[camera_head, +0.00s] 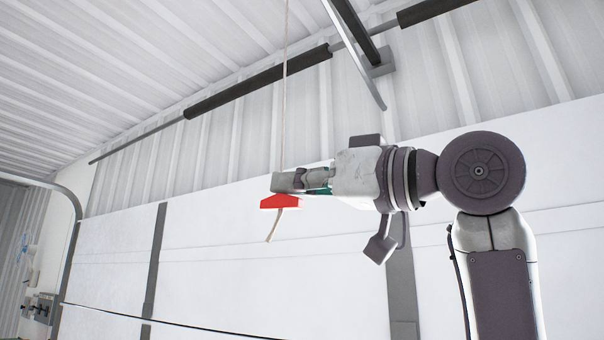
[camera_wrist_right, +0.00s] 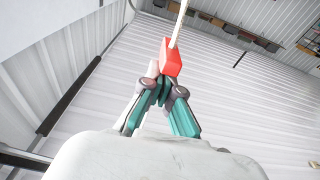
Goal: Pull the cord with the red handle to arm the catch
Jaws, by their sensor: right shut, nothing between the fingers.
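The red handle (camera_head: 281,201) hangs on the thin pale cord (camera_head: 284,95), which comes down from above in the head view. A short frayed tail hangs below the handle. My right gripper (camera_head: 284,182) comes in from the right and its fingertips are at the cord, just above the red handle. In the wrist view the right gripper's fingers (camera_wrist_right: 163,92) are shut, with the red handle (camera_wrist_right: 171,57) just beyond the tips and the cord (camera_wrist_right: 180,22) running up from it. Whether the fingertips touch the cord or handle I cannot tell. My left gripper is not in view.
A dark spring-covered shaft (camera_head: 258,82) runs along the upper wall, with a metal rail (camera_head: 356,55) near it. The white sectional garage door (camera_head: 235,245) stands behind the handle. A curved door track (camera_head: 72,205) is at the left. The space left of the handle is clear.

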